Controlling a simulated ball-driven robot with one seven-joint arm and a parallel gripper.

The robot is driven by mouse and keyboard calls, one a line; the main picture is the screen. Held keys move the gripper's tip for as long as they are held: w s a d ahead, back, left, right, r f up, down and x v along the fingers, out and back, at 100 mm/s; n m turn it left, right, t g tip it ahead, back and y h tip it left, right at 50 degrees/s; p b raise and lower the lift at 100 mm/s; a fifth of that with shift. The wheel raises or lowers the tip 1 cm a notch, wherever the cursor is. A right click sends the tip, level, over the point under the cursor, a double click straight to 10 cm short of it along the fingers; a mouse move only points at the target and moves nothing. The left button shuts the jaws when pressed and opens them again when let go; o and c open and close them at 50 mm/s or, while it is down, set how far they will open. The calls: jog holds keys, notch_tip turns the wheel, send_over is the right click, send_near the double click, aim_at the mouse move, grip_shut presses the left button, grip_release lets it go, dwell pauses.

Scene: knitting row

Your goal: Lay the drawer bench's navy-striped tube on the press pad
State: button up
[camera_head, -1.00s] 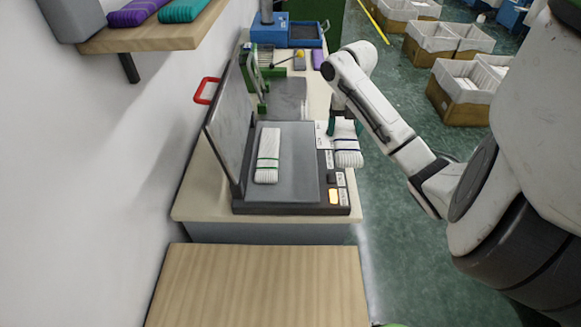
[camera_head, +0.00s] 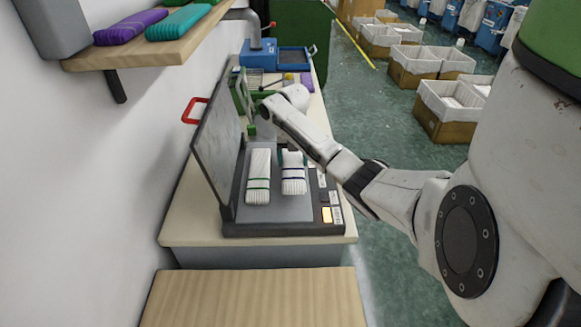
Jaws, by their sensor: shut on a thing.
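The navy-striped white tube (camera_head: 293,174) is over the right part of the grey press pad (camera_head: 275,209), beside a green-striped white tube (camera_head: 258,176) that lies on the pad. The two are roughly parallel with a narrow gap between them. My gripper (camera_head: 281,156) is shut on the far end of the navy-striped tube, mostly hidden behind the tube and my arm. I cannot tell whether the tube touches the pad or hangs just above it.
The press lid (camera_head: 217,137) stands open at the left, with a red handle (camera_head: 194,110). A control strip (camera_head: 327,213) runs along the press's right side. A shelf (camera_head: 150,51) with purple and teal bundles juts from the wall. A wooden top (camera_head: 255,298) in front is clear.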

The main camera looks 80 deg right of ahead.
aim_at(291, 161)
jog(key=shift+w+d+f, duration=0.1)
jog(key=shift+w+f, duration=0.3)
jog(key=shift+f, duration=0.05)
jog(key=shift+f+p, duration=0.55)
jog(key=shift+f, duration=1)
jog(key=shift+f, duration=0.1)
jog(key=o, duration=1)
notch_tip(291, 161, up, 12)
jog(key=shift+r+b, duration=0.15)
jog(key=shift+b, duration=1)
